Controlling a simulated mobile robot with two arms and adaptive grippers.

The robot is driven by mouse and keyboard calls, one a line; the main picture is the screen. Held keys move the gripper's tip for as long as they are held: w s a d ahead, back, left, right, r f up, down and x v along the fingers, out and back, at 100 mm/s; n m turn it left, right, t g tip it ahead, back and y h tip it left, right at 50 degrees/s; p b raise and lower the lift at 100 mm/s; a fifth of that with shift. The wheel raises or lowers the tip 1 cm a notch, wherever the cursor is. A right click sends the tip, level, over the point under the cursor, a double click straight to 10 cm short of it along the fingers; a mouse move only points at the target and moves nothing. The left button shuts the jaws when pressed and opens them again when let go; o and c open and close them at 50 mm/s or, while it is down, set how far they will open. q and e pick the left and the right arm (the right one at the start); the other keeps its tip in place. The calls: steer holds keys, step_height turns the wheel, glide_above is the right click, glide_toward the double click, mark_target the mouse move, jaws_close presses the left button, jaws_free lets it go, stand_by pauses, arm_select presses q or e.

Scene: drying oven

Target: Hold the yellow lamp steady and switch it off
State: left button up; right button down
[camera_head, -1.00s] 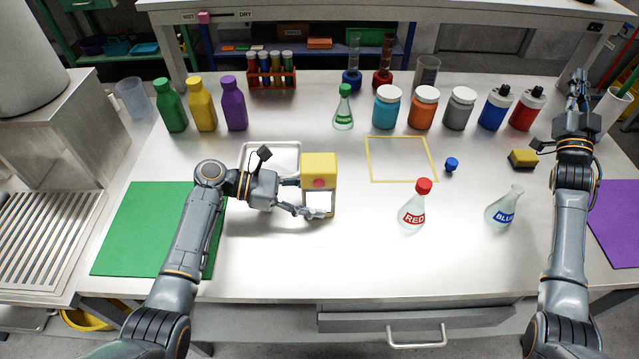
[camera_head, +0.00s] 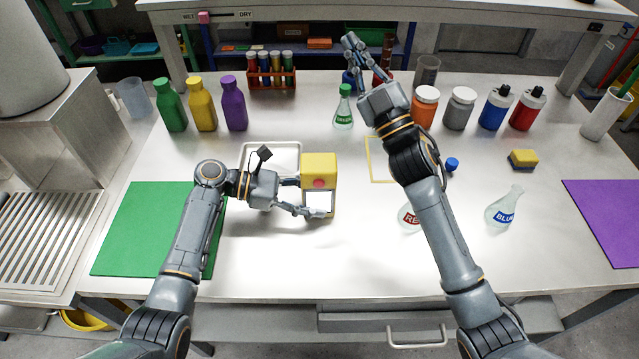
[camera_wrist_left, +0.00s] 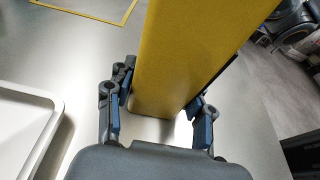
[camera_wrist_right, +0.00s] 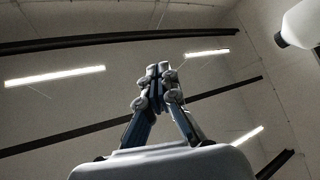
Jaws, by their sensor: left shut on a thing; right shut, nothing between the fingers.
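The yellow lamp (camera_head: 320,166) stands upright on the steel table, with a red button (camera_head: 319,183) on its front and a bright white panel (camera_head: 318,201) below it. My left gripper (camera_head: 308,197) is shut on the lamp from its left side; in the left wrist view the fingers (camera_wrist_left: 160,108) flank the yellow body (camera_wrist_left: 185,60). My right gripper (camera_head: 355,50) is shut and empty, raised over the back of the table, to the right of and beyond the lamp. In the right wrist view its fingertips (camera_wrist_right: 158,75) meet, pointing up toward the ceiling.
My right arm partly hides the red-labelled flask (camera_head: 407,218) and yellow square outline (camera_head: 380,166). The green flask (camera_head: 343,112) is close to the right gripper. A white tray (camera_head: 285,146) lies behind the left gripper. The table in front of the lamp is clear.

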steer(key=s+a+f+n+g+y, duration=0.1)
steer(key=s+a+f+n+y, duration=0.1)
steer(key=s+a+n, duration=0.15)
steer(key=n+g, duration=0.2)
steer(key=n, duration=0.4)
glide_above(329, 168)
step_height(329, 168, down, 10)
steer(key=shift+r, duration=0.25)
steer(key=s+f+n+g, duration=0.2)
steer(key=s+f+n, duration=0.25)
steer(key=s, duration=0.25)
steer(key=s+f+n+g, duration=0.2)
steer(key=s+f+n, duration=0.25)
steer(key=s, duration=0.25)
steer(key=w+a, duration=0.1)
steer(key=w, duration=0.7)
steer(key=shift+w+n, duration=0.15)
steer(key=shift+n, duration=0.3)
steer(key=shift+w+t, duration=0.1)
steer(key=shift+t, duration=0.2)
